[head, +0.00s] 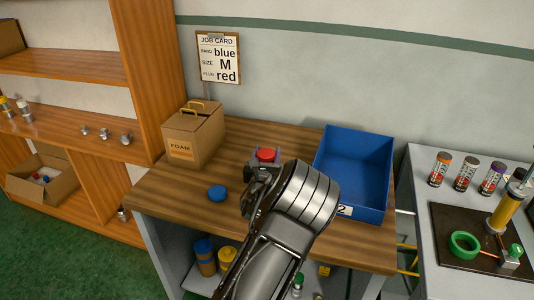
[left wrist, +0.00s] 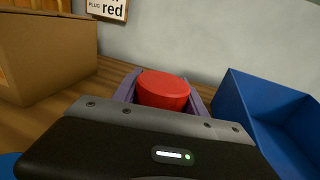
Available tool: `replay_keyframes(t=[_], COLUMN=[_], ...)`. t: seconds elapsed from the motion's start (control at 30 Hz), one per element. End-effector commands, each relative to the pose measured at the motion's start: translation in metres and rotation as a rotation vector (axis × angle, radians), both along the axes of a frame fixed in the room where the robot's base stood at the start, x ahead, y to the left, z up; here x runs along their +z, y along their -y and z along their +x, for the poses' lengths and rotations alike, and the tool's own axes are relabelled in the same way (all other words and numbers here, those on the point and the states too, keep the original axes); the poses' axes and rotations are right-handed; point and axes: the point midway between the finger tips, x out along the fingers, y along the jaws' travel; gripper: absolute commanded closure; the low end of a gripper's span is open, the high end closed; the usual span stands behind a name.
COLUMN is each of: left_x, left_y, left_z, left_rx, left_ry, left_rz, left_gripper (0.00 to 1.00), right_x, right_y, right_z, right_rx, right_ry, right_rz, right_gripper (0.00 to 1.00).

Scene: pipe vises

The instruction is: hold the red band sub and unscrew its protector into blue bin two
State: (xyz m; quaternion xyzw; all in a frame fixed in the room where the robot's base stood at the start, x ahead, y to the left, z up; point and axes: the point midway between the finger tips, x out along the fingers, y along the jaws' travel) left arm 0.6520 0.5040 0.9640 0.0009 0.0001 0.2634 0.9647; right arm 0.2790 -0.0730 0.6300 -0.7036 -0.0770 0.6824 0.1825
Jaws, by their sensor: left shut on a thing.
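A round red cap (head: 266,155) sits between the fingers of my left gripper (head: 264,162) over the wooden bench; it also shows in the left wrist view (left wrist: 163,90), a finger on each side. My left gripper is shut on it. Whether the cap touches the bench, or anything is below it, is hidden. The blue bin (head: 352,142), with a label ending in "2", stands just right of the gripper and looks empty where its inside shows. I cannot pick out a red band sub for certain. My right gripper is not in view.
A blue cap (head: 217,193) lies left of the gripper. A cardboard foam box (head: 193,134) stands at the back left. A job card (head: 218,57) reads blue, M, red. The right table holds several capped tubes (head: 466,172), a green ring (head: 465,245) and an upright yellow cylinder (head: 506,212).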

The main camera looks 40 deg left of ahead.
Motion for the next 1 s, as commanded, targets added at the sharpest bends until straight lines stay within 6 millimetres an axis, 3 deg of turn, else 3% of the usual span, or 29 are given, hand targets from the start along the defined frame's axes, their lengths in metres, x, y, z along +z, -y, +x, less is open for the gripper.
replay_keyframes(t=[0.13,0.17,0.4,0.77,1.0], left_x=[-0.002,-0.003,-0.002,0.003,-0.001], left_y=[0.000,0.000,0.000,0.000,0.017], left_z=[0.001,0.000,0.000,0.000,-0.026], left_rx=[-0.001,0.000,0.000,0.000,-0.002], left_ry=[0.003,0.000,0.000,0.001,-0.001], left_rz=[0.002,0.000,0.000,-0.001,-0.001], left_gripper=[1.00,0.49,0.29,0.28,0.28], right_x=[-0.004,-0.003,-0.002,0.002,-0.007], right_y=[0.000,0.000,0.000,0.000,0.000], right_z=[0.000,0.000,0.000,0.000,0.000], right_rx=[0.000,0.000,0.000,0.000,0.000], right_ry=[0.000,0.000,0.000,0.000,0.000], right_rz=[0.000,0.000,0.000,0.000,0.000], right_gripper=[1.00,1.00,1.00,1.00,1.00])
